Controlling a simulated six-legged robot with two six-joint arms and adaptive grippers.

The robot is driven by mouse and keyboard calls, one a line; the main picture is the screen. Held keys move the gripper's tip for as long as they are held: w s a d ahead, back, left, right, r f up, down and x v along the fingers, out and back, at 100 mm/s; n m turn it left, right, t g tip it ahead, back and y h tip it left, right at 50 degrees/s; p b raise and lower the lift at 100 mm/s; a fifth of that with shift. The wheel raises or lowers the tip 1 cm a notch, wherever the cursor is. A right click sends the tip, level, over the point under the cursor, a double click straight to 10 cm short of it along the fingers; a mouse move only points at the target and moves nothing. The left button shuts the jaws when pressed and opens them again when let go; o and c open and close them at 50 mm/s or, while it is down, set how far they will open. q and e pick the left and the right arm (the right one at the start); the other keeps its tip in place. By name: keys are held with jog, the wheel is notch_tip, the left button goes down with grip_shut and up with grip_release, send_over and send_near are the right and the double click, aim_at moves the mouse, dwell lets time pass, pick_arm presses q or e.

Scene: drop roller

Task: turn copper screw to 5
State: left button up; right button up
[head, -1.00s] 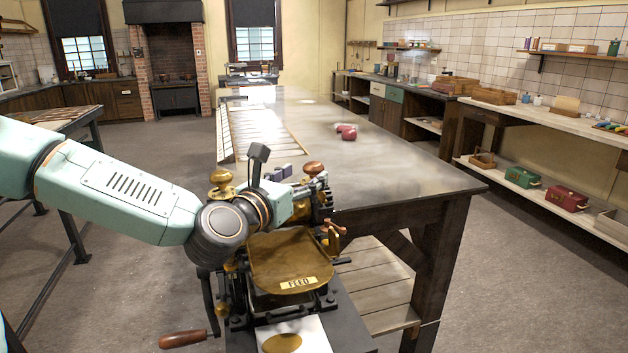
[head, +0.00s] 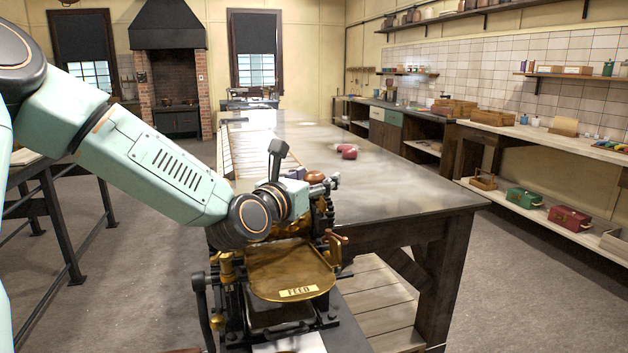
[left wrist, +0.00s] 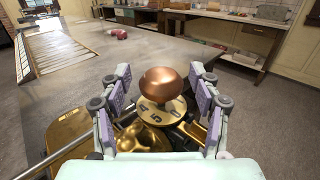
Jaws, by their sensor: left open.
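The copper screw (left wrist: 161,84) has a round copper knob and stands upright above a brass dial (left wrist: 163,112) in the left wrist view. The dial's visible numbers include 4, 5 and 6, with 5 nearest the camera. My left gripper (left wrist: 160,88) is open, its two padded fingers on either side of the knob, with gaps showing on both sides. In the head view the copper knob (head: 316,176) shows partly behind my left gripper (head: 305,185). The press (head: 290,272) carries a brass plate marked FEED. My right gripper is not in view.
A long metal-topped table (head: 400,180) stands just behind the press, with red objects (head: 347,152) on it. A wall bench (head: 560,140) with boxes is at the right. Open floor lies between them.

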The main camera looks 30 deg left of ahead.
pick_arm(q)
jog(key=shift+c, duration=0.4)
jog(key=shift+s+d+r, duration=0.1)
jog(key=shift+s+r, duration=0.05)
jog(key=c, duration=1.1)
